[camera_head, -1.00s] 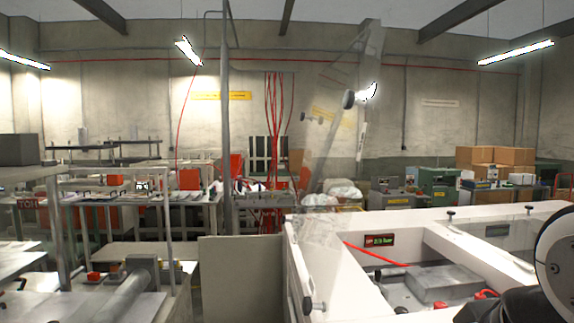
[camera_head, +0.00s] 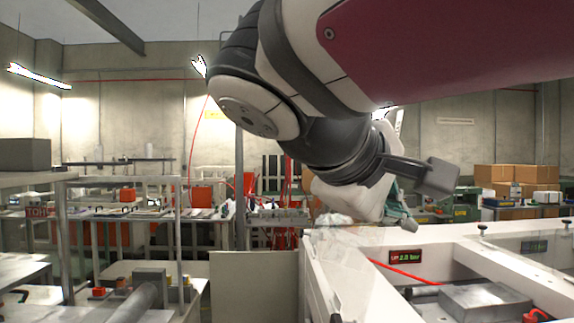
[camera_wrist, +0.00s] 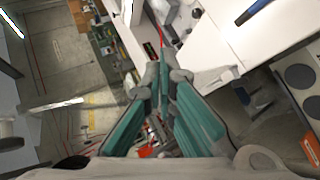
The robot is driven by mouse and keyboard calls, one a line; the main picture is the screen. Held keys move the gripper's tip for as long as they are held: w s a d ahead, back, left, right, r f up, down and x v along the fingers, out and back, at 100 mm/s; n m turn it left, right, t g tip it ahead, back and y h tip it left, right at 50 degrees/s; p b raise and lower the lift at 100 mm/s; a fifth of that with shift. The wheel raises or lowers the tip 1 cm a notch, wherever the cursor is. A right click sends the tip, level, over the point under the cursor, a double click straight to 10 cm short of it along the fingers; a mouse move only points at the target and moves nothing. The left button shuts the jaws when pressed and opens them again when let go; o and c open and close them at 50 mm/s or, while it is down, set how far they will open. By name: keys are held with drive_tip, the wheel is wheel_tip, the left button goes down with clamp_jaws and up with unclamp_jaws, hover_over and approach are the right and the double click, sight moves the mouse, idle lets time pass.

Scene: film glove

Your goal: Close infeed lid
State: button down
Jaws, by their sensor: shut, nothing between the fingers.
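The clear infeed lid is mostly hidden behind my arm in the head view; a pale strip that may be its upper edge (camera_head: 398,121) shows under the arm. Clear plastic (camera_head: 345,240) also shows at the near left corner of the white machine frame (camera_head: 330,275). I cannot tell the lid's exact angle. My gripper (camera_head: 402,218) is above the machine's left part, its green fingers partly hidden by the wrist. In the wrist view my gripper (camera_wrist: 164,78) has its fingertips together with nothing held. I cannot tell whether it touches the lid.
The white frame holds a pressure display (camera_head: 405,256), a red hose (camera_head: 400,270) and a grey block (camera_head: 485,301). A grey panel (camera_head: 253,287) stands left of it. Benches and shelves fill the left side; cardboard boxes (camera_head: 515,175) stand at the back right.

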drive_tip(key=w+a+r+t+h+b, duration=0.35)
drive_tip(key=w+a+r, duration=0.25)
drive_tip(key=a+r, duration=0.35)
drive_tip(key=w+d+p, duration=0.2)
drive_tip(key=w+d, duration=0.4)
drive_tip(key=d, duration=0.5)
drive_tip(key=shift+w+d+f+n+p, duration=0.2)
drive_tip(key=shift+w+d+n+p, duration=0.1)
drive_tip(key=shift+p, duration=0.05)
drive_tip(key=shift+t+y, duration=0.25)
